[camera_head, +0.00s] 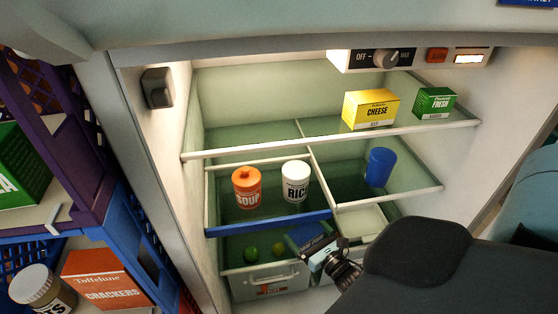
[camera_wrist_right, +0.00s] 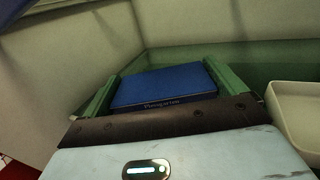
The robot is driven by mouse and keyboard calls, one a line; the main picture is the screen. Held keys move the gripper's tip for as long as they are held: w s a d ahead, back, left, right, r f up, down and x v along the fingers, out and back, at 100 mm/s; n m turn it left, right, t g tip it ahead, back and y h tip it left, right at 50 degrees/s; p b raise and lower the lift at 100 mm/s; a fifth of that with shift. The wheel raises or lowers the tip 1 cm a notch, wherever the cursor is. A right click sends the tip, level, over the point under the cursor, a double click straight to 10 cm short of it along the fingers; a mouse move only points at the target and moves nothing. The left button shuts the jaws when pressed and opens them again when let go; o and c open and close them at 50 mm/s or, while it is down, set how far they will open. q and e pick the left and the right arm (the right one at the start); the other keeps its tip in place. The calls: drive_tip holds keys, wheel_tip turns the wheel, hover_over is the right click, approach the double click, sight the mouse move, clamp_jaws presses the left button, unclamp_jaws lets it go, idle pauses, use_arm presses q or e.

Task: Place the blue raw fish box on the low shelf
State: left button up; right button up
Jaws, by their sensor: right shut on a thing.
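The blue raw fish box (camera_wrist_right: 165,86) is between the two green fingers of my right gripper (camera_wrist_right: 157,90), which is shut on it in the wrist view. In the head view my right gripper (camera_head: 316,247) is inside the open fridge, in front of the blue-edged low shelf (camera_head: 268,224) and above the bins. My left gripper is out of view.
A blue cylinder (camera_head: 379,167) stands on the right shelf section. A yellow cheese box (camera_head: 370,108) and a green box (camera_head: 435,103) are on the upper shelf (camera_head: 330,137). A bin (camera_head: 270,282) with green fruit is below. Stacked crates (camera_head: 120,232) stand left of the fridge.

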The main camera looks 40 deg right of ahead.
drive_tip(key=w+a, duration=0.1)
drive_tip(key=a, duration=0.1)
drive_tip(key=w+a, duration=0.4)
drive_tip(key=a, duration=0.1)
drive_tip(key=shift+w+f, duration=0.15)
drive_tip(key=shift+f, duration=0.25)
drive_tip(key=shift+w+a, duration=0.4)
drive_tip(key=shift+a, duration=0.1)
drive_tip(key=shift+w+a, duration=0.35)
drive_tip(key=shift+a, duration=0.1)
wheel_tip(320, 180, down, 3)
drive_tip(key=shift+r+b, duration=0.1)
drive_tip(key=shift+b, duration=0.5)
drive_tip(key=shift+f, duration=0.45)
drive_tip(key=shift+f, duration=0.1)
